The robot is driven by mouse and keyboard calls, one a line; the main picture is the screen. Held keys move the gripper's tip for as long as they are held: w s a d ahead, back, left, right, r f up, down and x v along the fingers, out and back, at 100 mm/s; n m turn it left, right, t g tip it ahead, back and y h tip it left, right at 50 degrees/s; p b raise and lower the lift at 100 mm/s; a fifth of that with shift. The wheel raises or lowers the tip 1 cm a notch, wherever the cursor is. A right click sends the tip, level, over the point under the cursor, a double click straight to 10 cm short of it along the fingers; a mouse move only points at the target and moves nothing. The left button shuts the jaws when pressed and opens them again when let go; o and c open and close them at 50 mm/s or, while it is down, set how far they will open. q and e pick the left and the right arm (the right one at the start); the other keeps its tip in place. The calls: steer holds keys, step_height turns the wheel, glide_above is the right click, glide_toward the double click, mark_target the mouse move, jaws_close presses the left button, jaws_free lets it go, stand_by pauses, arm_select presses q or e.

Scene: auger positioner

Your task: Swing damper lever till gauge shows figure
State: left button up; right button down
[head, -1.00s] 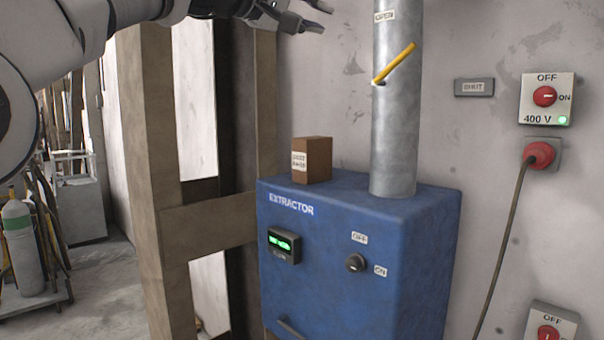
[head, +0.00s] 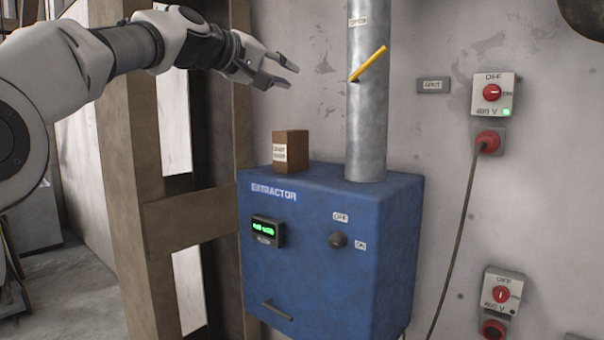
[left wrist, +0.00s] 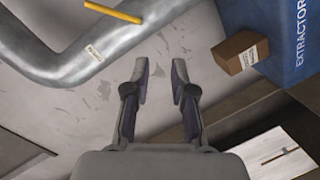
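The yellow damper lever (head: 369,64) sticks out from the grey duct pipe (head: 366,125), slanting up to the right. It also shows at the top of the left wrist view (left wrist: 114,12). The gauge (head: 267,231) is a small dark box with lit green digits on the blue extractor (head: 330,265); I cannot read the figure. My left gripper (head: 290,75) is open and empty, left of the pipe and apart from the lever. In the left wrist view its fingers (left wrist: 160,80) are spread with bare wall between them. My right gripper is not in view.
A brown box (head: 290,152) stands on the extractor, below my left gripper. A dark knob (head: 338,240) is on the extractor front. Red wall switches (head: 492,92) are at the right. A wooden post (head: 125,190) stands at the left. Space between gripper and pipe is clear.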

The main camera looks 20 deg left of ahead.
arm_select(q)
steer(key=w+f+g, duration=0.1)
steer(key=w+f, duration=0.2)
steer(key=f, duration=0.7)
steer(key=w+d+f+g+b, duration=0.1)
steer(key=w+f+g, duration=0.1)
steer(key=f, duration=0.8)
steer(key=shift+w+d+f+n+g+y, duration=0.3)
steer(key=shift+w+y, duration=0.1)
steer(key=shift+w, duration=0.4)
steer(key=shift+s+a, duration=0.1)
